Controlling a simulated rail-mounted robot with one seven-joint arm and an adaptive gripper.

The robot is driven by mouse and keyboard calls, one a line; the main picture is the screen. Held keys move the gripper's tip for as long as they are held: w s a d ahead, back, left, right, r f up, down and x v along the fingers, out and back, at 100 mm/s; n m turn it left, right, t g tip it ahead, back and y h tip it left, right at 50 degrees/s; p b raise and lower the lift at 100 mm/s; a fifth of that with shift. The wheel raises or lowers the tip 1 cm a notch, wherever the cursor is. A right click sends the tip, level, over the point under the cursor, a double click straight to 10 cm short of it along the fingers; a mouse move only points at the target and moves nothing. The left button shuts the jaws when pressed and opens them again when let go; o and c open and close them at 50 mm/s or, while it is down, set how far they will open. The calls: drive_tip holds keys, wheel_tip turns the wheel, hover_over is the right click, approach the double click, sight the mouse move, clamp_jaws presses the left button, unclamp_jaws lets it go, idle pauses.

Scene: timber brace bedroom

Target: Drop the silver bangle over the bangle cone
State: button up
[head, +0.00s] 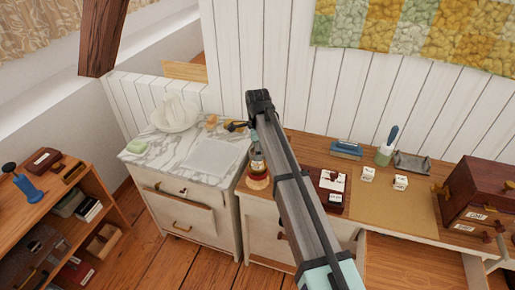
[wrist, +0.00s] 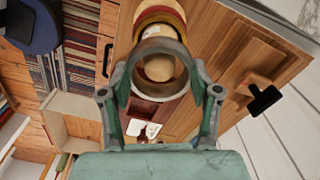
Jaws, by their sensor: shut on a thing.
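In the wrist view my gripper (wrist: 159,76) is shut on the silver bangle (wrist: 140,52), a grey ring held between its two fingers. The bangle cone (wrist: 158,69) shows through the ring, its pale round tip toward the lower part of the opening. Red and yellow bands circle the cone's lower part. I cannot tell whether the ring is above the tip or around it. In the head view the cone's red and yellow base (head: 257,183) stands on the wooden top, just left of my arm. The bangle is not clear there.
A marble-topped cabinet (head: 185,150) with a white bowl (head: 174,117) stands to the left. A black-handled thing (wrist: 266,100) shows in the wrist view.

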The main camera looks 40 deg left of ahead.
drive_tip(key=o, duration=1.2)
wheel_tip(320, 180, up, 12)
idle(0.5)
